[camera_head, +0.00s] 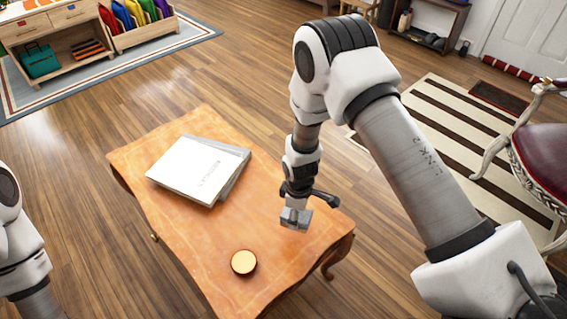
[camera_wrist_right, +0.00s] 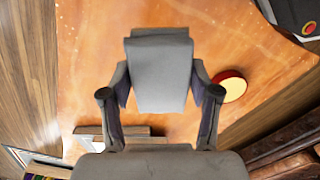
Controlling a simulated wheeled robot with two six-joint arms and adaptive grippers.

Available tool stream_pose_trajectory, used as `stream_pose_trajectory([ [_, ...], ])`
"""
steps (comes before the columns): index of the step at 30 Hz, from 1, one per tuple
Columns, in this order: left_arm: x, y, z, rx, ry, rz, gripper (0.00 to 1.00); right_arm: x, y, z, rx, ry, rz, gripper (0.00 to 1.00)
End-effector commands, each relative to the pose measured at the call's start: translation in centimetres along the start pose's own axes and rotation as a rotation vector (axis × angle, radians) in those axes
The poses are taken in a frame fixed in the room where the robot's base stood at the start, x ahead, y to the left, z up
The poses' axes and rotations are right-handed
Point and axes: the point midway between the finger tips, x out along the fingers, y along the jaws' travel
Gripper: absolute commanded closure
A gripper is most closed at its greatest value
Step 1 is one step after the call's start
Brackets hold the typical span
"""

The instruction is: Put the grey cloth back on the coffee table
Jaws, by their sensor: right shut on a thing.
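The grey cloth (camera_head: 295,219) is a small folded block held in my right gripper (camera_head: 297,204), over the right part of the wooden coffee table (camera_head: 200,250). In the right wrist view the cloth (camera_wrist_right: 160,75) sits between the two fingers of my right gripper (camera_wrist_right: 159,93), with the orange tabletop (camera_wrist_right: 85,50) behind it. I cannot tell whether the cloth touches the table. My left arm shows at the left edge of the head view, but its gripper is out of the picture.
White and grey books (camera_head: 197,168) lie stacked on the table's far left part. A small round yellow-topped container (camera_head: 243,262) stands near the front. Bare tabletop lies between them. A striped rug (camera_head: 450,140) and a red chair (camera_head: 545,155) are at the right.

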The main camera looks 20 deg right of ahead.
Motion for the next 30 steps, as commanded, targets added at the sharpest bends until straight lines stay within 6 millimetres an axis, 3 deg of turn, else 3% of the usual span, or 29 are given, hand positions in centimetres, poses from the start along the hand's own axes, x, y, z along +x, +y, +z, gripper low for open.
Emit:
stream_pose_trajectory([
  [1, -1.1, 0.0, 0.1, 0.0, -0.003, 0.0, 0.6, -0.6, -0.2, 0.3, -0.017, -0.001, -0.002, 0.66],
  [16, -1.3, 0.0, 0.1, -0.001, -0.004, 0.0, 0.6, -0.1, -0.2, 0.7, -0.03, 0.0, -0.001, 0.66],
  [30, 2.4, 0.0, 0.1, -0.001, -0.004, 0.0, 0.6, 5.5, -0.2, 0.6, -0.03, 0.001, 0.001, 0.66],
])
